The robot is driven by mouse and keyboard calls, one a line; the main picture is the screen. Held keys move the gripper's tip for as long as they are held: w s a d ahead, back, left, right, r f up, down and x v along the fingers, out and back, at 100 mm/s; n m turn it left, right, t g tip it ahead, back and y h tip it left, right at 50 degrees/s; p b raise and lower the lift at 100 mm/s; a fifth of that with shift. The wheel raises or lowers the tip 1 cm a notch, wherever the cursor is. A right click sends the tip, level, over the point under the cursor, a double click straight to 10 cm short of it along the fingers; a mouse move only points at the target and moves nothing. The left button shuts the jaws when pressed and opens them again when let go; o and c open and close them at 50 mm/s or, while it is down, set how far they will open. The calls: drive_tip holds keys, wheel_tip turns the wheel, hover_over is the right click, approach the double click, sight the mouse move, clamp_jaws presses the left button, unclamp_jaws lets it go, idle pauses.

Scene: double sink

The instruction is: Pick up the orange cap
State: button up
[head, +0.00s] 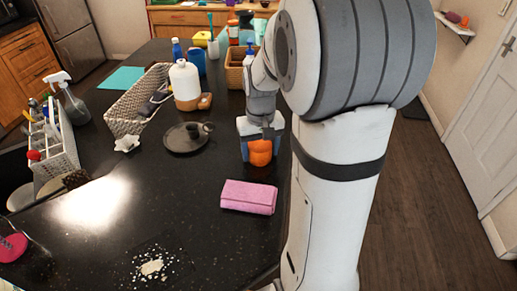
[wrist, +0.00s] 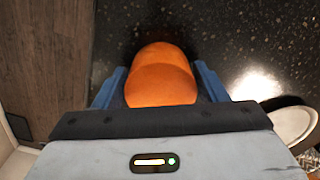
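The orange cap (head: 260,153) is a soft, rounded orange piece near the right edge of the dark counter. In the wrist view the orange cap (wrist: 160,78) fills the space between the two blue fingers. My gripper (head: 261,146) points down at it, with one finger on each side, and it also shows in the wrist view (wrist: 160,80). The fingers lie close to the cap's sides. I cannot tell whether they press on it. The cap's upper part is partly hidden by the gripper in the head view, and its contact with the counter is unclear.
A folded pink cloth (head: 248,197) lies just in front of the cap. A dark round tray (head: 184,146) with small dark items is to the left. A white bottle (head: 185,83), a wicker basket (head: 126,107) and a white caddy (head: 56,152) stand further left. White crumbs (head: 151,267) lie at the front.

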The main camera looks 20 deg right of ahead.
drive_tip(key=c, duration=0.6)
